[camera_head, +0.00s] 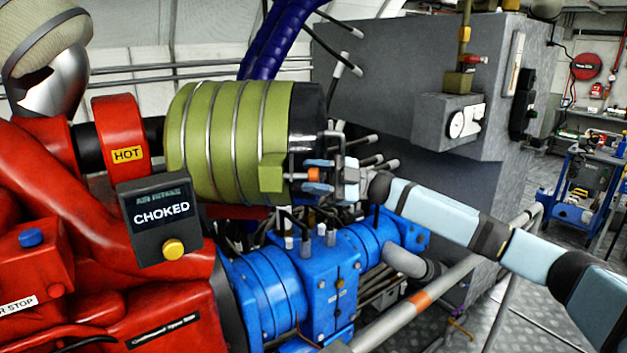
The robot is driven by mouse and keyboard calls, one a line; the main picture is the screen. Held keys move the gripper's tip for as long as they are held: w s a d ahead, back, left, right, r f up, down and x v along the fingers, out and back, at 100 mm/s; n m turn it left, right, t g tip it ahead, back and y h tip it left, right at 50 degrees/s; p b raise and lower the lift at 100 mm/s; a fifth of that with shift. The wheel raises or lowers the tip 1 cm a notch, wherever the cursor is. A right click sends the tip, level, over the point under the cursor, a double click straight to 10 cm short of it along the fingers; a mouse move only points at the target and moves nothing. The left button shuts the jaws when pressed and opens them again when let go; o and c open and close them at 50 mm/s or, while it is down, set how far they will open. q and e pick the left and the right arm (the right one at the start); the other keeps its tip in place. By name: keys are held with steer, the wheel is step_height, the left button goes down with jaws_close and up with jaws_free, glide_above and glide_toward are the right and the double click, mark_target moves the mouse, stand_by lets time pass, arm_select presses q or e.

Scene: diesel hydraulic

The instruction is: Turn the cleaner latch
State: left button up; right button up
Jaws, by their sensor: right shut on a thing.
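The air cleaner is a ribbed green cylinder (215,128) with a dark end cap (308,112) on its right end. A small orange latch piece (313,174) with a thin metal rod sits in front of the lower part of the cap, beside a green block (271,173) on the cleaner. My right gripper (316,175) comes in from the right and its blue fingers are shut on the orange latch, one above and one below. The fingers and wrist hide part of the latch and cap. My left gripper is not in view.
A red engine (150,300) marked HOT fills the left, with a dark CHOKED sign box (160,218) in front. Blue machinery (300,275) lies under the gripper. A grey cabinet (390,70) stands behind. A pale rail (440,285) crosses below my right arm.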

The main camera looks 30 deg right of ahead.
steer(key=shift+n, duration=0.7)
steer(key=o, duration=0.9)
steer(key=shift+d+f, duration=0.15)
steer(key=shift+d, duration=0.15)
steer(key=b+v, duration=0.1)
steer(key=v, duration=0.5)
steer(key=b+v, duration=0.2)
steer(key=v, duration=0.5)
steer(key=shift+d, duration=0.15)
